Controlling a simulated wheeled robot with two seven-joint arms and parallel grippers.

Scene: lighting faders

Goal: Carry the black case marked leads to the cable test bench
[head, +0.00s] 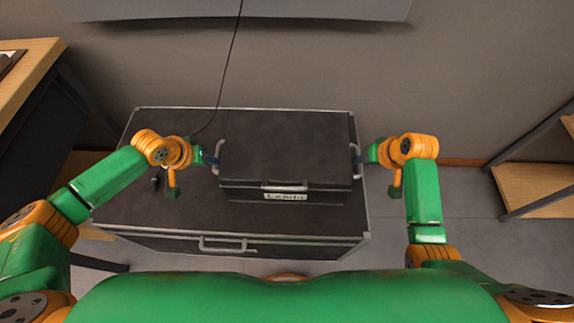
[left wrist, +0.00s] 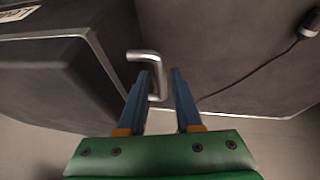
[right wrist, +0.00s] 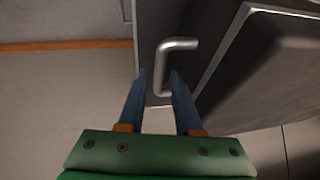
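The black case marked leads (head: 286,145) lies on top of a larger black trunk, its pale label (head: 285,196) and front handle facing me. It has a grey handle on each end. My left gripper (head: 212,158) is at the left end handle; in the left wrist view (left wrist: 162,72) its blue fingers are apart, with the handle bar (left wrist: 148,56) between them, nearer one finger. My right gripper (head: 360,157) is at the right end handle; in the right wrist view (right wrist: 159,72) its fingers stand apart on either side of the handle bar (right wrist: 178,44). The cable test bench cannot be identified.
The larger trunk (head: 160,215) has metal edges and a front handle. A wood-topped table (head: 30,62) stands at left, a shelf rack (head: 540,185) at right. A wall is close behind.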

